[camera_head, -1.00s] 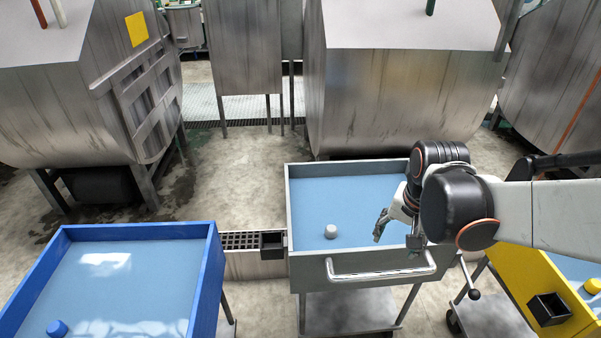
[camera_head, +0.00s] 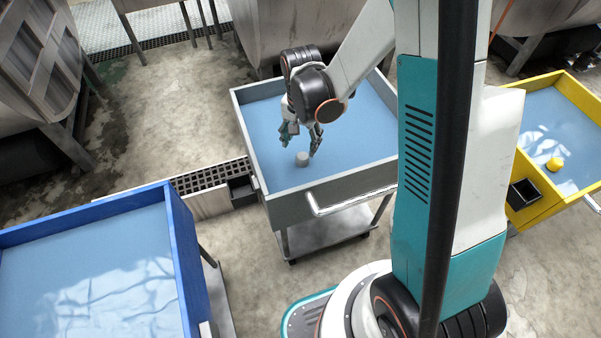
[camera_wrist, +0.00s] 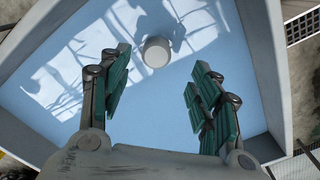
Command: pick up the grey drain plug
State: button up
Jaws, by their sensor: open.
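The grey drain plug (camera_head: 302,158) is a short round cylinder standing on the light blue floor of the grey cart tray (camera_head: 292,206). In the wrist view the plug (camera_wrist: 156,51) lies just beyond my fingertips, roughly between the lines of the two fingers and nearer the left one. My gripper (camera_head: 301,140) hangs over the tray, close above and beside the plug. In the wrist view its green-padded fingers (camera_wrist: 157,78) are spread wide with nothing between them. I cannot tell whether a finger touches the plug.
A blue-walled cart (camera_head: 183,262) stands at the left and a yellow cart (camera_head: 523,217) with a yellow plug (camera_head: 554,164) at the right. The grey cart has a front handle (camera_head: 350,202) and a small black box (camera_head: 242,188) at its side. Metal drums stand behind.

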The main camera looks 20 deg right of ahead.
aim_at(302, 156)
jog(key=f+b, duration=0.1)
jog(key=f, duration=0.2)
jog(key=f+b, duration=0.2)
jog(key=f, duration=0.2)
jog(key=shift+s+d+f+b, duration=0.1)
jog(key=shift+d+f+b, duration=0.1)
jog(key=shift+f+b, duration=0.1)
jog(key=shift+r, duration=0.1)
grip_shut()
